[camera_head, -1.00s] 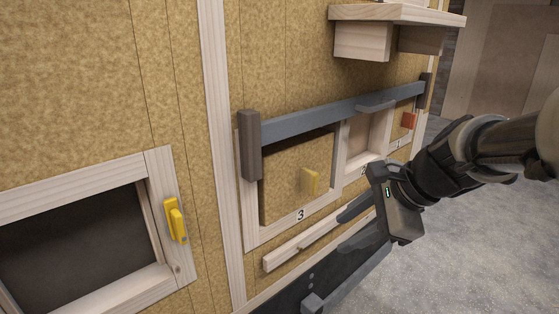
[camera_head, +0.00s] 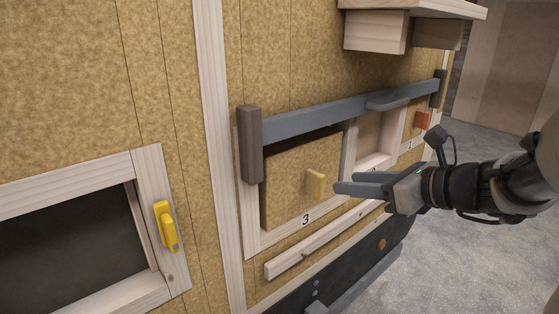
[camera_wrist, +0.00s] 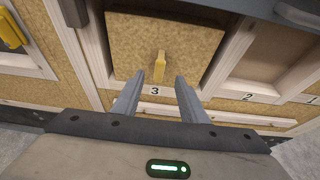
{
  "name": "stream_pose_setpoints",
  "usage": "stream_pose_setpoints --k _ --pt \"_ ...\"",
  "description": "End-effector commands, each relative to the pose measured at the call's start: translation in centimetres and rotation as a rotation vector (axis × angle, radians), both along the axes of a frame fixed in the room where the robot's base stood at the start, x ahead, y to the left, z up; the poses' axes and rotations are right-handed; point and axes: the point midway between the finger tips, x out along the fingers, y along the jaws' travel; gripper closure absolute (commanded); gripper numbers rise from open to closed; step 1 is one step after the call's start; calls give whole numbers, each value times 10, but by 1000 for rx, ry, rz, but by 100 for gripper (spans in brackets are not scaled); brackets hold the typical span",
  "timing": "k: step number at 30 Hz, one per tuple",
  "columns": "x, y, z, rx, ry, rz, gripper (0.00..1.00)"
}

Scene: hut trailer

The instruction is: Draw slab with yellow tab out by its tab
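The slab with the yellow tab (camera_head: 288,190) is a cork-coloured panel in the bay marked 3; it also shows in the wrist view (camera_wrist: 150,40). Its yellow tab (camera_head: 315,184) sticks out from the lower right part of its face, and shows in the wrist view (camera_wrist: 159,66) just above the number 3. My gripper (camera_head: 338,182) is open and empty, just right of the tab in the head view. In the wrist view my fingertips (camera_wrist: 160,78) lie either side of the tab's line. I see no contact with the tab.
A grey bar (camera_head: 320,116) with a handle (camera_head: 388,102) crosses above the bays between brown brackets. Bay 2 (camera_head: 370,138) is empty; bay 1 holds a panel with a red tab (camera_head: 422,120). A wooden rail (camera_head: 318,240) runs below. A yellow latch (camera_head: 165,226) is on the left frame.

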Motion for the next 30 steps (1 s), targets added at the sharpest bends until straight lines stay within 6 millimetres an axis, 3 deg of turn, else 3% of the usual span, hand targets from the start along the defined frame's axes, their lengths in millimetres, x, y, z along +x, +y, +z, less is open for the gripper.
stream_pose_setpoints --k 6,15,28,30 --pt "33 25 -22 0 1 3 61" --pt "67 49 -36 0 1 1 61" --pt "75 54 -38 0 0 0 61" --pt "75 54 -38 0 0 0 69"
